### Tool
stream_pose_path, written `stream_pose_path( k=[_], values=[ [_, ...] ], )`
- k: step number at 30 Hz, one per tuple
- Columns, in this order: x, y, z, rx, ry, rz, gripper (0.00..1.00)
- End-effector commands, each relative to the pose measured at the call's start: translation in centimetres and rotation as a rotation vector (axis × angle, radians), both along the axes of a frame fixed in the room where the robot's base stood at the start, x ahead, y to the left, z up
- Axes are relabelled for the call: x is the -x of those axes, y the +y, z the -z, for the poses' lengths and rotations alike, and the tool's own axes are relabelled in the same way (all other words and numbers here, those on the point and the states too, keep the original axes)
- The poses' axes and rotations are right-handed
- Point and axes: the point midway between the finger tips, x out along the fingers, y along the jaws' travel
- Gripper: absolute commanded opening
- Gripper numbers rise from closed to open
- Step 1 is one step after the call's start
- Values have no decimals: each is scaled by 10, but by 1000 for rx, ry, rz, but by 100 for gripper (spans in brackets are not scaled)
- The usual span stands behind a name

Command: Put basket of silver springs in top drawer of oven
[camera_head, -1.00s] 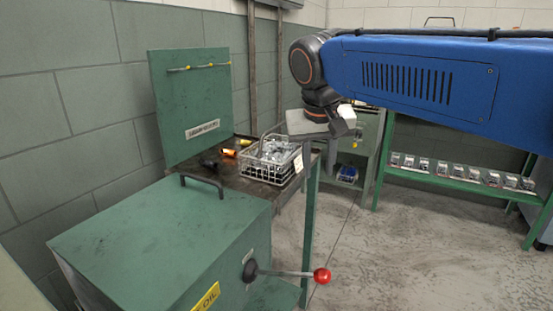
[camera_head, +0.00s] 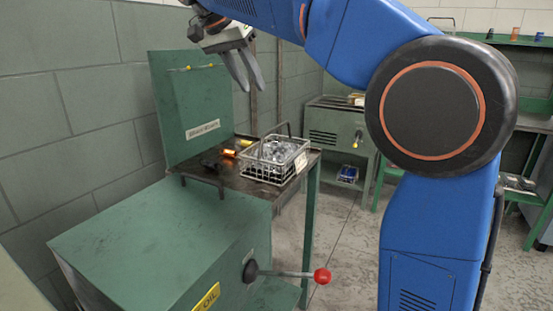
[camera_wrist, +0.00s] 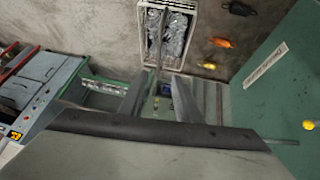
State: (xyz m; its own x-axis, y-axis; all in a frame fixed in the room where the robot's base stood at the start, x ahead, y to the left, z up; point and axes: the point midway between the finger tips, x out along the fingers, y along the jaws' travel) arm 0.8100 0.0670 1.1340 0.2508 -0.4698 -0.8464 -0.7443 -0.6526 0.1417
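The wire basket (camera_head: 264,172), filled with silver springs (camera_head: 275,150), stands upright on a dark-topped workbench (camera_head: 232,181), with its handle raised. My gripper (camera_head: 246,86) is open and empty, above and slightly left of the basket in the head view. In the wrist view, the fingers of my gripper (camera_wrist: 158,100) are apart, and the basket (camera_wrist: 141,28) shows beyond them at the top, not touched. A grey-green cabinet (camera_head: 330,128) with vents and a yellow knob stands behind the bench; I cannot tell whether it is the oven. No open drawer is clearly visible.
A green box (camera_head: 150,245) with a red-knobbed lever (camera_head: 321,275) stands in front. A green upright panel (camera_head: 190,95) rises behind the bench. Orange and dark tools (camera_head: 229,153) lie left of the basket. Floor (camera_head: 340,235) is clear right of the bench.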

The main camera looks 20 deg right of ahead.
Motion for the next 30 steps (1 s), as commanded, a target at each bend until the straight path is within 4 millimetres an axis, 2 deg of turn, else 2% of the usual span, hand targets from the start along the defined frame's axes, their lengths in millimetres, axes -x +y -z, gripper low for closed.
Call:
stream_pose_path(
  k=[5, 21, 30],
  values=[
    [-5, -6, 12, 2, -2, 8, 30],
    [-27, -50, 89, 2, -2, 6, 30],
    [-31, -60, 106, 1, -2, 6, 30]
  ],
)
